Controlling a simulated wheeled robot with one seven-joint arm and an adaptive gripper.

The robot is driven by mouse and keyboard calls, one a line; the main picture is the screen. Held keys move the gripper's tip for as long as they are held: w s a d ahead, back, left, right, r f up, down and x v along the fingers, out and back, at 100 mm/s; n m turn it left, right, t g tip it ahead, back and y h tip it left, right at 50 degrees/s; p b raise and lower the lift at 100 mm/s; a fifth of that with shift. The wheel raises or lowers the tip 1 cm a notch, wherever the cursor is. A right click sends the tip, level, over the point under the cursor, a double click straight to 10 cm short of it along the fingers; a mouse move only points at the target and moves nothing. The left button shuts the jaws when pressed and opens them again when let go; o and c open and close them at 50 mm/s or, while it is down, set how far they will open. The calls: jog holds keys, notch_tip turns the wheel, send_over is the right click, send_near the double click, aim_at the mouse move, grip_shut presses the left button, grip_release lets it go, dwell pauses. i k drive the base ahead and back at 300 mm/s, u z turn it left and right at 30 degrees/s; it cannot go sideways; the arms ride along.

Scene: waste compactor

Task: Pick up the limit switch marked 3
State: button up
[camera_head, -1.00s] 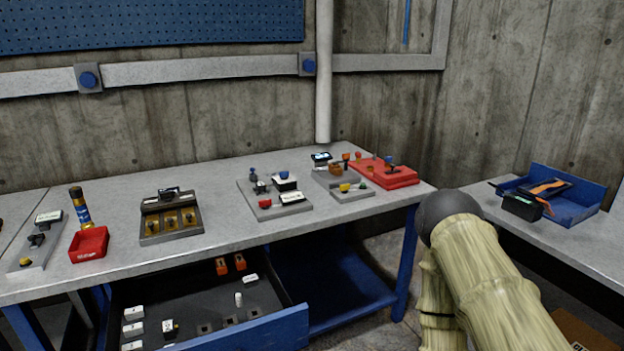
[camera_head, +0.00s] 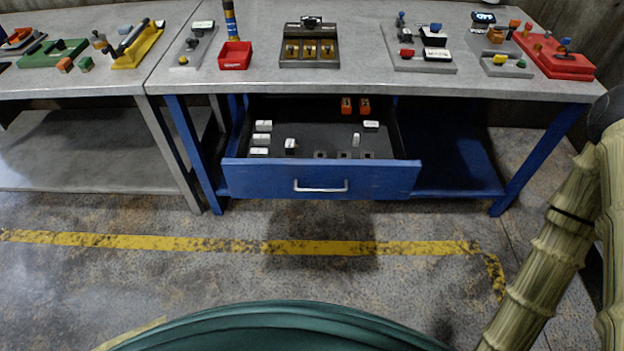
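No mark 3 is legible at this size, so I cannot tell which part is the limit switch marked 3. Small parts lie in the open blue drawer (camera_head: 320,181). They include white labelled blocks (camera_head: 262,126) at its left, a dark part with a white top (camera_head: 291,146), a small white upright piece (camera_head: 356,139), a white label block (camera_head: 371,125) and two orange parts (camera_head: 347,105) at the back. Several dark square sockets are in the drawer floor. My arm shows at the right edge, but my gripper is outside the picture.
The grey workbench (camera_head: 350,78) above the drawer carries a red bin (camera_head: 235,56), a three-slot fixture (camera_head: 309,45), a grey component board (camera_head: 418,48) and a red tray (camera_head: 555,60). Another bench (camera_head: 60,85) stands left. The floor before the drawer is clear, with a yellow line (camera_head: 320,247).

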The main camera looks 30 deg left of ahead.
aim_at(406, 34)
jog(key=z, duration=1.3)
jog(key=i, duration=1.55)
jog(key=u, duration=2.4)
